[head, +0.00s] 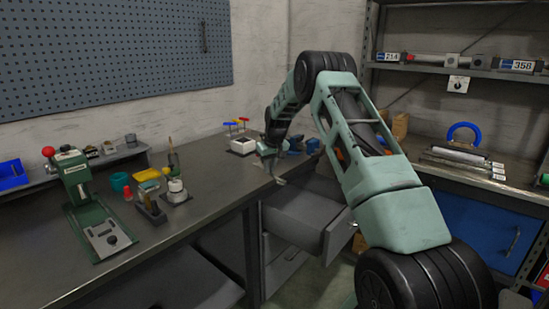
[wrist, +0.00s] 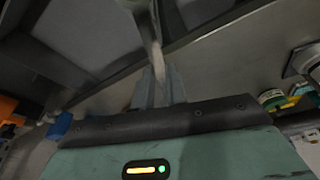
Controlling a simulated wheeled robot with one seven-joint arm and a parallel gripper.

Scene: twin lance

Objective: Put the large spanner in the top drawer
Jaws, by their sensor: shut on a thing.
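My gripper (head: 270,168) is over the front edge of the workbench, beside the open top drawer. In the wrist view its fingers (wrist: 160,88) are shut on the large spanner (wrist: 147,25), a grey metal bar that reaches away from the fingers and out of the top of the picture. In the head view the spanner is small and mostly hidden by the gripper. The top drawer (head: 335,240) is pulled out under the bench. Its grey inside shows in part, and my arm hides its right side.
On the bench (head: 215,190) stand a green press (head: 88,205) and a white box with coloured handles (head: 243,145). Blue items (head: 296,143) sit behind my gripper.

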